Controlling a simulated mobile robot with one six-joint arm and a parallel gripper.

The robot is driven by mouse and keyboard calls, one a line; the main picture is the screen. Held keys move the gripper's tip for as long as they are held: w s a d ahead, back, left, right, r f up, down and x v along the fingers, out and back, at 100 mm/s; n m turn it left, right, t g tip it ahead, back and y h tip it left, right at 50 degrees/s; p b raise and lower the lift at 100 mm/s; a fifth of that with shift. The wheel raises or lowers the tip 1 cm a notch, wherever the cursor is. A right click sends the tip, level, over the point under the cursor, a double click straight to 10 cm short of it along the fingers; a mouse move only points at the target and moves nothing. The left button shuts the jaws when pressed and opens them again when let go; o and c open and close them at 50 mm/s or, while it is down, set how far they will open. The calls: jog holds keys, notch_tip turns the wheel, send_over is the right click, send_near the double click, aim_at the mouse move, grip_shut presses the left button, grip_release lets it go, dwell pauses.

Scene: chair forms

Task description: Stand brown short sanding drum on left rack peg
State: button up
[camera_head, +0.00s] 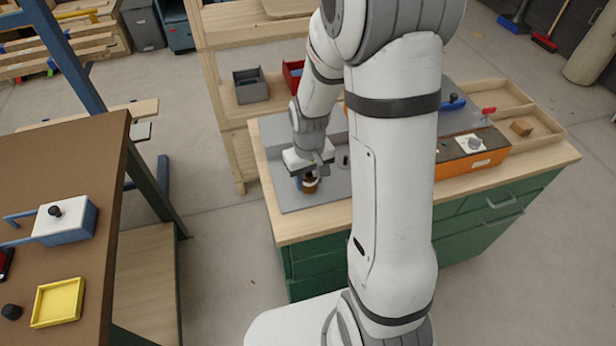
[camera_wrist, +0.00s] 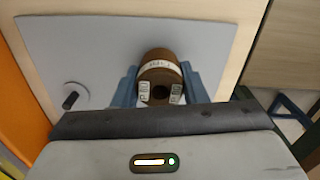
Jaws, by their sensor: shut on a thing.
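The brown short sanding drum (camera_wrist: 158,72) has white labels and a dark hole in its end. My gripper (camera_wrist: 161,92) is shut on it, with a blue-grey finger on each side. In the head view the drum (camera_head: 310,187) hangs under my gripper (camera_head: 309,177) over the left part of the grey rack plate (camera_head: 292,196). A dark peg (camera_wrist: 75,97) stands bare on the plate, apart from the drum; it is the right one in the head view (camera_head: 344,160). No left peg shows; I cannot tell whether one is under or inside the drum.
An orange machine (camera_head: 482,160) stands right of the plate on the green bench. A wooden shelf with a grey bin (camera_head: 250,88) and a red bin (camera_head: 293,75) is behind. A brown table with a yellow tray (camera_head: 57,302) is at left.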

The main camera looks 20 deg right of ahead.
jog(key=shift+f, duration=0.15)
jog(key=o, duration=1)
jog(key=shift+o, duration=0.8)
jog(key=o, duration=0.5)
jog(key=shift+c, duration=0.2)
jog(key=shift+r+p, duration=2.5)
jog(key=shift+r, duration=1)
